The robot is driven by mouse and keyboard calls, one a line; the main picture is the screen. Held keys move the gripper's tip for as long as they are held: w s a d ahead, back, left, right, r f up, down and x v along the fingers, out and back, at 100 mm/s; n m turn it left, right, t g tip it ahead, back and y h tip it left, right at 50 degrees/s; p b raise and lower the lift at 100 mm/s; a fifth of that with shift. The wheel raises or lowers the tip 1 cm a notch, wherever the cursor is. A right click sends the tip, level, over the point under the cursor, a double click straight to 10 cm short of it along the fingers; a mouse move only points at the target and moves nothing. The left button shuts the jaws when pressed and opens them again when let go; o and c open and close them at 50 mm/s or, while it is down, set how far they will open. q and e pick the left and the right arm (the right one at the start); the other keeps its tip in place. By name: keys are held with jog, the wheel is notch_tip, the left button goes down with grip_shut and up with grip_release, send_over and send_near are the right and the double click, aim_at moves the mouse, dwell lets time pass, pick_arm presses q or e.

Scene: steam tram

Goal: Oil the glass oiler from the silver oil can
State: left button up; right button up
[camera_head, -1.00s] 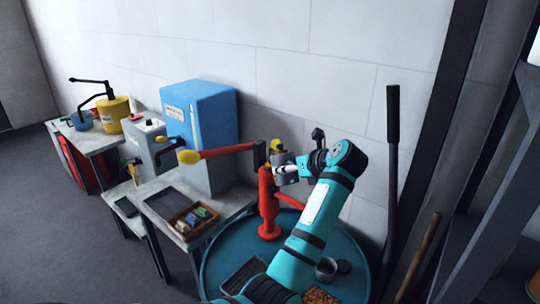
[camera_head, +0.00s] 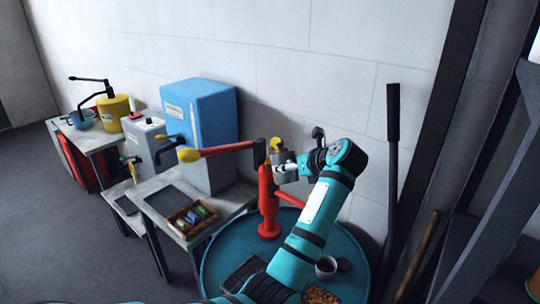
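My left arm comes in along the bottom edge and rises to its wrist near the red stand. My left gripper (camera_head: 285,168) is small and partly hidden at the top of the stand. A small grey body (camera_head: 283,157) with a yellow part (camera_head: 277,144) is right at the gripper. I cannot tell whether this is the silver oil can or a fixed fitting, or whether the fingers are closed on it. I cannot make out the glass oiler for certain. My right gripper is not in view.
The red stand (camera_head: 268,226) rises from a round teal top (camera_head: 212,262), with a long red lever (camera_head: 228,149) reaching left. A grey cup (camera_head: 326,267) stands on that top. A blue box (camera_head: 205,125) and a tray of small blocks (camera_head: 181,228) are on the bench.

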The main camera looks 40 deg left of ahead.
pick_arm(q)
jog(key=shift+r, duration=0.1)
jog(key=shift+r+p, duration=0.35)
jog(key=shift+p, duration=0.1)
jog(key=shift+h, duration=0.3)
jog(key=shift+f, duration=0.15)
dwell(0.4)
jog(key=shift+f+b, duration=0.25)
jog(key=shift+b, duration=0.8)
jog(key=shift+f+y+b, duration=0.35)
jog(key=shift+y+b, duration=0.05)
jog(key=shift+b, duration=0.2)
jog(key=shift+d+b, duration=0.1)
jog(key=shift+b, duration=0.3)
